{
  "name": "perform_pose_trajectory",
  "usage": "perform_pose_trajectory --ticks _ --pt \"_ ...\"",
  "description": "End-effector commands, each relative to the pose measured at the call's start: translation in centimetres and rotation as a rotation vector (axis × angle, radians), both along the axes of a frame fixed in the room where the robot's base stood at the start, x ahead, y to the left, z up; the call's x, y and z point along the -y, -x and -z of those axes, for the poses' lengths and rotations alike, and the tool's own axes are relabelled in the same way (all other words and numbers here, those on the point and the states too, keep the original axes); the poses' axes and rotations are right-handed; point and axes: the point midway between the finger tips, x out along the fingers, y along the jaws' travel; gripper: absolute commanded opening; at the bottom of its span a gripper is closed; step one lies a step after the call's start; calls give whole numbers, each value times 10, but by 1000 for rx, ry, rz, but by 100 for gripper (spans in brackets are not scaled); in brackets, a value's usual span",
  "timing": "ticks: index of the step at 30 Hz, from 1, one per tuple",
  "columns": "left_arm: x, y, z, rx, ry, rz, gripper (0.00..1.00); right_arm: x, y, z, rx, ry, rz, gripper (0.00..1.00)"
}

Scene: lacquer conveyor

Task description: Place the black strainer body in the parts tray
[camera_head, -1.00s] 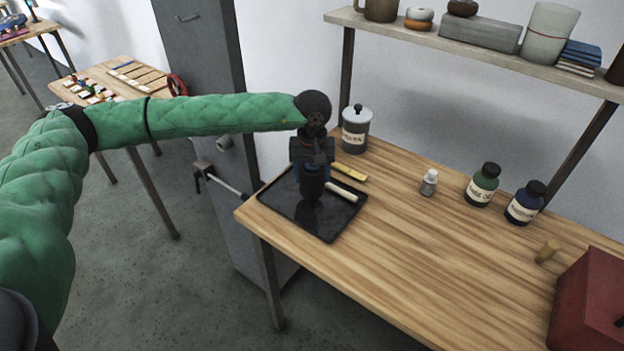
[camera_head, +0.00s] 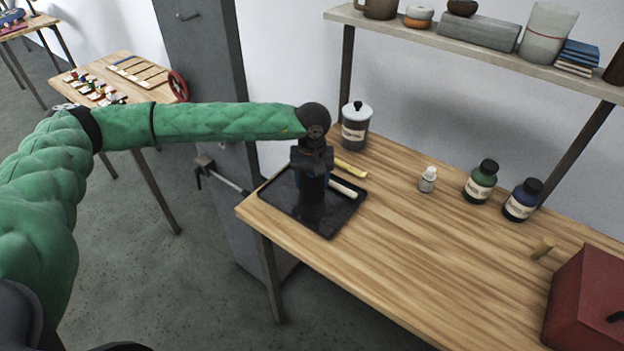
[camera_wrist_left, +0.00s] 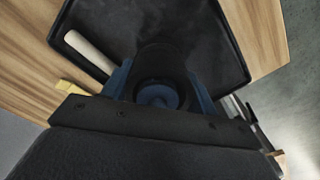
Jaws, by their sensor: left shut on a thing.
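The black strainer body (camera_head: 313,190) is a dark cylinder held upright in my left gripper (camera_head: 314,174). The gripper points down and is shut on it, over the black parts tray (camera_head: 336,222). In the left wrist view the strainer body (camera_wrist_left: 160,62) sits between the two blue fingers, with a round blue-grey part inside its opening. The tray (camera_wrist_left: 205,30) lies beneath it there. I cannot tell whether the strainer's bottom touches the tray floor. My right gripper is not in view.
A pale rod (camera_head: 343,188) lies in the tray beside the strainer body. A yellow stick (camera_head: 351,169) and a lidded grey jar (camera_head: 355,127) are behind the tray. Small bottles (camera_head: 481,183) and a red box (camera_head: 590,305) stand to the right. The middle of the wooden bench is clear.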

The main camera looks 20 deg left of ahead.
Motion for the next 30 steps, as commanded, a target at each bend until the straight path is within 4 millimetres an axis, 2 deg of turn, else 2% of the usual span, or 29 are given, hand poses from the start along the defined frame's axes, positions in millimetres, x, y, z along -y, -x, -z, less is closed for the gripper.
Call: perform_pose_trajectory --ticks 1,2,4,5,20,24,28,30 --pt "0 0 0 0 0 0 28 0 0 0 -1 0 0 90" --pt "0 0 0 0 0 0 65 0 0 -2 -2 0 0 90" --pt "0 0 0 0 0 0 78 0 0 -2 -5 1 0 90" --pt "0 0 0 0 0 0 80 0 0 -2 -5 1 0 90" --pt "0 0 -3 0 0 0 80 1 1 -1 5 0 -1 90" --pt "0 0 -6 1 1 0 80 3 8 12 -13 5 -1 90" --pt "0 0 -13 2 2 0 80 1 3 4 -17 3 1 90" --pt "0 0 -18 0 1 0 80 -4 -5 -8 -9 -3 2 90"
